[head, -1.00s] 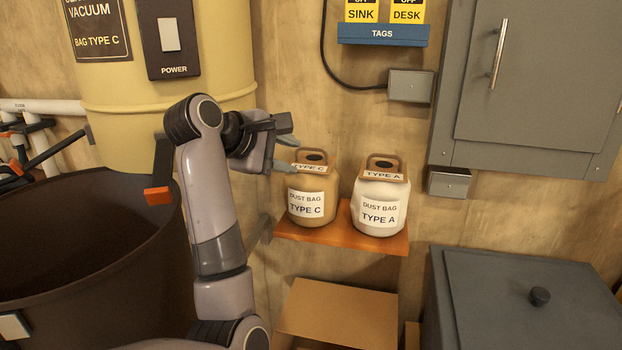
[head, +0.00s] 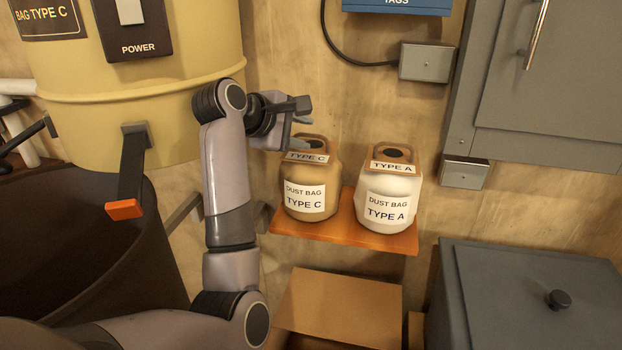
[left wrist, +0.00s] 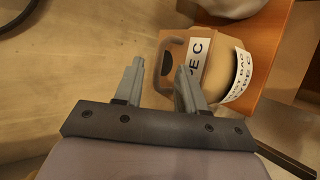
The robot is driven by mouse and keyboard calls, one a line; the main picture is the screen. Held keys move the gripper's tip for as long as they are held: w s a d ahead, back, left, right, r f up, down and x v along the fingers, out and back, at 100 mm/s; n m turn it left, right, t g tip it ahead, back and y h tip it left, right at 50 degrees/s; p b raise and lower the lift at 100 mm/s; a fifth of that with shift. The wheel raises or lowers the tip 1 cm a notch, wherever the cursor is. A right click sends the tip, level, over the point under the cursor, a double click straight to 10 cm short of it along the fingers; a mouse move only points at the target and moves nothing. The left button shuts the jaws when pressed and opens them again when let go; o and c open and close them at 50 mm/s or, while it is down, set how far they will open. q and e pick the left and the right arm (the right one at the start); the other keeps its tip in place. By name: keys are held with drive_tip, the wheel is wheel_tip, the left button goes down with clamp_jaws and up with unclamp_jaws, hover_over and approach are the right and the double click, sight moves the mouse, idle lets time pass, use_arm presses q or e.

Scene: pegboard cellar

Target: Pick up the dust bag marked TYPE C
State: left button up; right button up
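The TYPE C dust bag (head: 306,192) is tan, with a brown cardboard collar and handle. It stands upright on the left of a small orange-brown shelf (head: 345,240). The white TYPE A dust bag (head: 388,198) stands to its right. My left gripper (head: 302,125) is open and empty at the upper left of the TYPE C collar. In the left wrist view, my left gripper (left wrist: 158,72) shows its fingers apart; the right finger overlaps the collar of the TYPE C bag (left wrist: 232,62), whose handle edge appears between them. I cannot tell whether they touch. My right gripper is out of view.
A yellow vacuum drum (head: 170,60) and a dark round bin (head: 70,260) stand at left. A cardboard box (head: 340,305) is below the shelf. A grey cabinet (head: 550,90) hangs at right, above a grey lidded chest (head: 530,290). Bare wall lies behind the bags.

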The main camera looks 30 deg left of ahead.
use_arm(q)
drive_tip(key=shift+x, duration=1.2)
clamp_jaws()
drive_tip(key=shift+r, duration=0.15)
